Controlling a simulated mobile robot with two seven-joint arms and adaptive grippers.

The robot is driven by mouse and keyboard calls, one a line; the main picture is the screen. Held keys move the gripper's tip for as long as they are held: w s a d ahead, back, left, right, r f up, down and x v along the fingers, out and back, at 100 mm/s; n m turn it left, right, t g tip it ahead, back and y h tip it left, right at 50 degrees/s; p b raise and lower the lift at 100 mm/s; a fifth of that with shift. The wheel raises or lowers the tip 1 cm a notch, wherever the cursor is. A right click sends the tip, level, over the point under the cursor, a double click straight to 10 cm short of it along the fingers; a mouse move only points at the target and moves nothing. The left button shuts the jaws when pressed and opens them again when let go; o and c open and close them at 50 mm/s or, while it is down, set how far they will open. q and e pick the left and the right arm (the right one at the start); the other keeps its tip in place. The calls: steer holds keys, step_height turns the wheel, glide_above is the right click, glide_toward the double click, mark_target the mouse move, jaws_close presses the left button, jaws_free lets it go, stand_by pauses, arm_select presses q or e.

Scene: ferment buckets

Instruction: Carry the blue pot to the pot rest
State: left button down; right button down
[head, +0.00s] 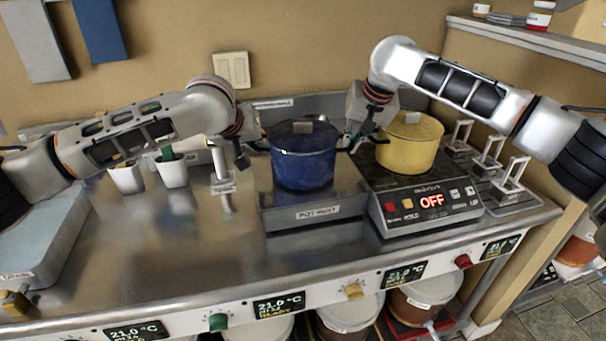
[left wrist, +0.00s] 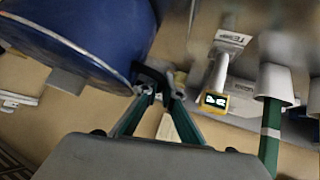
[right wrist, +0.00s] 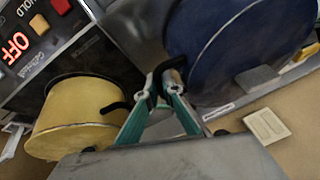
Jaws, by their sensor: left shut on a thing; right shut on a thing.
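The blue pot (head: 303,160) has its lid on and is upright over the grey block labelled as the pot rest (head: 316,214) in the head view. Whether its base touches the rest is hard to tell. My left gripper (head: 258,147) is shut on the pot's left handle. In the left wrist view its fingers (left wrist: 156,92) close on the black handle beside the blue pot wall (left wrist: 85,40). My right gripper (head: 350,143) is shut on the right handle. The right wrist view shows its fingers (right wrist: 168,80) on that handle, next to the blue pot (right wrist: 235,45).
A yellow pot (head: 408,143) stands on the hotplate (head: 425,205), whose display reads OFF, close right of the blue pot. White cups (head: 172,172) and a small stand (head: 221,172) are to the left. The steel counter (head: 150,235) is clear in front.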

arm_select(q)
steer(key=shift+f, duration=0.1)
arm_select(e)
steer(key=shift+f, duration=0.1)
arm_select(q)
steer(key=c, duration=2.5)
jaws_free()
steer(key=shift+f, duration=0.25)
steer(key=shift+c, duration=0.2)
arm_select(e)
steer(key=c, duration=2.6)
jaws_free()
steer(key=shift+f, duration=0.2)
arm_select(q)
steer(key=o, duration=0.3)
steer(key=shift+r, duration=0.1)
arm_select(e)
steer(key=o, duration=0.4)
steer(key=shift+r, duration=0.15)
arm_select(q)
steer(key=v, duration=0.8)
arm_select(e)
steer(key=v, duration=1.2)
arm_select(q)
steer(key=shift+s, duration=0.1)
